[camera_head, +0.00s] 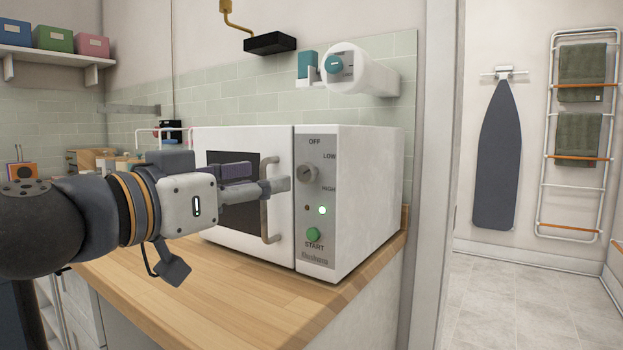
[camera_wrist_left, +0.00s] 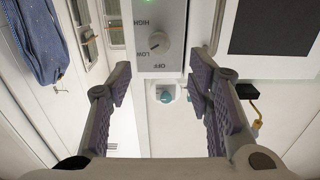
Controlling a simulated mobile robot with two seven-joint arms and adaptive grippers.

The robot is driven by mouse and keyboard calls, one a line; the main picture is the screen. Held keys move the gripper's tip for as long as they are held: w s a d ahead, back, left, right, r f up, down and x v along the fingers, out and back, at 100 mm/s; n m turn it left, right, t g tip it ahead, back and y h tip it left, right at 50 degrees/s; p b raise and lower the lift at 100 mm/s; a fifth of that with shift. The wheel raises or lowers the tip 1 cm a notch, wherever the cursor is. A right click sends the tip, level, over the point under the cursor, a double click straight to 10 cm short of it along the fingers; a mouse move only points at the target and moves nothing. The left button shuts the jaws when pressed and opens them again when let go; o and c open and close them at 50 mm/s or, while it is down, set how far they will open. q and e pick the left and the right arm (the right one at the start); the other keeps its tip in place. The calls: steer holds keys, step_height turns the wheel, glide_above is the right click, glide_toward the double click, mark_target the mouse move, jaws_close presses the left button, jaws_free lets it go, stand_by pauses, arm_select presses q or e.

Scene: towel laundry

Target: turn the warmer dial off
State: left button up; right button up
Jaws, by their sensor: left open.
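The warmer (camera_head: 352,210) is a white box on the wooden counter. Its grey control panel carries the labels OFF, LOW and HIGH around a round grey dial (camera_head: 307,173). The dial also shows in the left wrist view (camera_wrist_left: 160,43), above the space between the fingertips. Where its pointer is set is too small to tell for certain. A small indicator light (camera_head: 323,210) glows below the dial. My left gripper (camera_head: 272,180) is open and empty in front of the warmer's door, left of the dial and apart from it. My right gripper is out of view.
The warmer's door handle (camera_head: 270,208) stands out close to my left fingers. A green START button (camera_head: 313,235) sits low on the panel. A white cylinder with a teal knob (camera_head: 363,73) is on the wall above. The counter (camera_head: 225,285) in front is clear.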

mark_target(304, 174)
arm_select(q)
steer(key=x, duration=1)
steer(key=shift+f, duration=0.1)
jaws_close()
